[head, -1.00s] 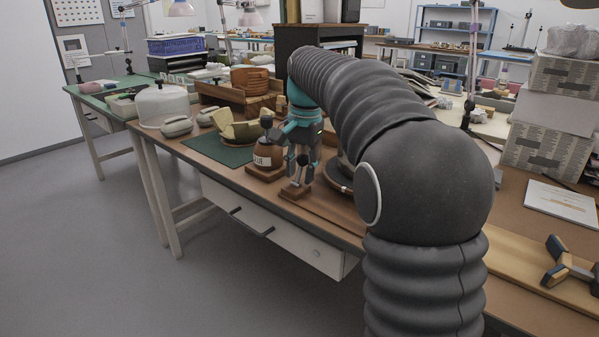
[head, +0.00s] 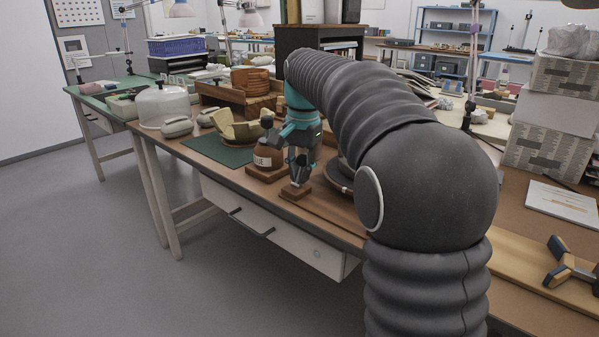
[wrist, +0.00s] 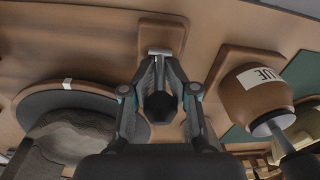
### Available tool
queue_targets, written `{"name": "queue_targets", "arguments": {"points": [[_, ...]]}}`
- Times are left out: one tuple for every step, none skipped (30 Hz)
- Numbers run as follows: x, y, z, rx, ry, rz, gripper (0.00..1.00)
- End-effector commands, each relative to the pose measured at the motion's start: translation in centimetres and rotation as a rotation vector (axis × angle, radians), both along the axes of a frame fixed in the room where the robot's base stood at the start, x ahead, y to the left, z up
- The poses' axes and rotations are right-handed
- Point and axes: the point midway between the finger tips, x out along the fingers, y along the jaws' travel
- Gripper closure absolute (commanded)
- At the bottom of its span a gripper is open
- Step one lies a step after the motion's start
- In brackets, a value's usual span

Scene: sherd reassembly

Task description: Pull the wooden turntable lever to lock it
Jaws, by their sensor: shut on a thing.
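The lever's wooden base block (head: 295,193) sits near the front edge of the bench in the head view. In the wrist view, the lever's dark knob (wrist: 159,106) is between the two fingers of my gripper (wrist: 161,92). The fingers are shut on the lever. A pale metal piece (wrist: 159,52) shows at its wooden base. In the head view my gripper (head: 299,165) hides most of the lever. The turntable (head: 340,180) is a dark round disc just right of the lever, partly behind my arm. Its rim carries a white mark (wrist: 67,84) in the wrist view.
A brown glue pot (head: 267,158) on a wooden block stands close left of my gripper, with a brush in it. A pale partly built bowl (head: 238,132) sits on a green mat (head: 205,147) farther left. Bare bench lies in front of the turntable.

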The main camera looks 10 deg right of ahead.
Motion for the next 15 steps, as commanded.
{"name": "queue_targets", "arguments": {"points": [[-0.1, 0.1, 0.3, -0.016, -0.02, 0.002, 1.0], [-0.1, 0.1, 0.3, -0.029, -0.027, 0.002, 1.0], [-0.2, 0.2, 0.3, -0.045, -0.04, 0.004, 1.0], [-0.2, 0.2, 0.4, -0.06, -0.053, 0.004, 1.0], [-0.3, 0.3, 0.4, -0.076, -0.065, 0.003, 1.0], [-0.3, 0.4, 0.4, -0.1, -0.081, 0.005, 1.0], [-0.4, 0.5, 0.4, -0.118, -0.096, 0.005, 1.0], [-0.4, 0.5, 0.4, -0.137, -0.11, 0.004, 1.0], [-0.5, 0.7, 0.4, -0.164, -0.131, 0.006, 1.0], [-0.5, 0.7, 0.4, -0.186, -0.147, 0.004, 1.0], [-0.6, 0.8, 0.3, -0.208, -0.162, 0.005, 1.0], [-0.7, 0.9, 0.3, -0.237, -0.185, 0.005, 1.0], [-0.7, 1.0, 0.3, -0.259, -0.201, 0.006, 1.0], [-0.8, 1.1, 0.3, -0.28, -0.217, 0.005, 1.0], [-0.9, 1.2, 0.3, -0.309, -0.238, 0.005, 1.0]]}}
